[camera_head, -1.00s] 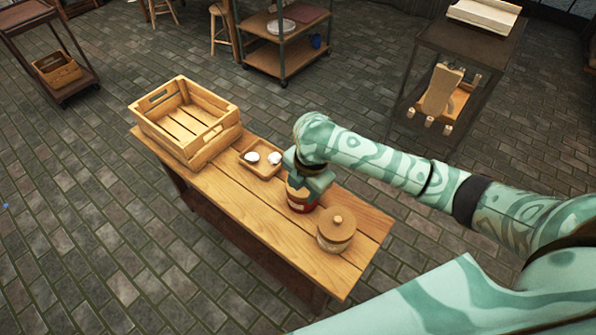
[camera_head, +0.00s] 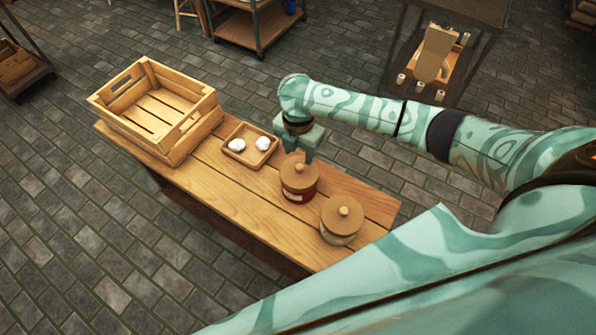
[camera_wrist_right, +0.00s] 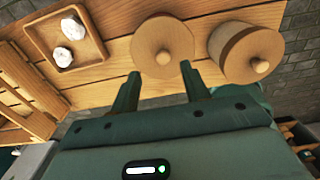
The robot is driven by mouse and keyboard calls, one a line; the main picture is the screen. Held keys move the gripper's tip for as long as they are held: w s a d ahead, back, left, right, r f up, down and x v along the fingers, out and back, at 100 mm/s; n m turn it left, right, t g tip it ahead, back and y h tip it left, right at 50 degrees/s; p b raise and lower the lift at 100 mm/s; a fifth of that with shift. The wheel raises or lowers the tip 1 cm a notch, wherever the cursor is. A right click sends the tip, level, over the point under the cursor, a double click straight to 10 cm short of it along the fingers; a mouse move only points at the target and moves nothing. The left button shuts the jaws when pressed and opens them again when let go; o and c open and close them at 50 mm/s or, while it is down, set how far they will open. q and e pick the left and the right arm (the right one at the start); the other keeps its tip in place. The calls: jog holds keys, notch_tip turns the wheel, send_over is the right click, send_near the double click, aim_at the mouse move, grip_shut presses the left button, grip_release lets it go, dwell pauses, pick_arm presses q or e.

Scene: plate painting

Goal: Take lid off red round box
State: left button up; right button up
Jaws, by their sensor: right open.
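The red round box (camera_head: 298,193) stands upright on the wooden table, with its round wooden lid (camera_head: 300,172) on top. The lid has a small knob. My right gripper (camera_head: 304,155) is above and just behind the box in the head view. In the right wrist view its two fingers (camera_wrist_right: 160,90) are apart and empty, with the lid's knob beyond the gap between their tips. My left gripper is not in view.
A second lidded round box (camera_head: 340,222) stands close to the right of the red one. A small tray (camera_head: 232,153) with two white lumps and a large wooden crate (camera_head: 118,113) are to the left. The table's front strip (camera_head: 215,186) is bare.

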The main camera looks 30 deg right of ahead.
aim_at(299, 166)
jog(key=shift+s+f, duration=0.25)
jog(key=shift+f, duration=0.1)
notch_tip(299, 166, down, 5)
jog(key=b, duration=0.3)
jog(key=shift+r, duration=0.2)
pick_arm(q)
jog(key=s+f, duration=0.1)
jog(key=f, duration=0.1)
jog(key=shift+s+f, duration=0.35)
pick_arm(e)
jog(key=shift+r, duration=0.2)
grip_shut()
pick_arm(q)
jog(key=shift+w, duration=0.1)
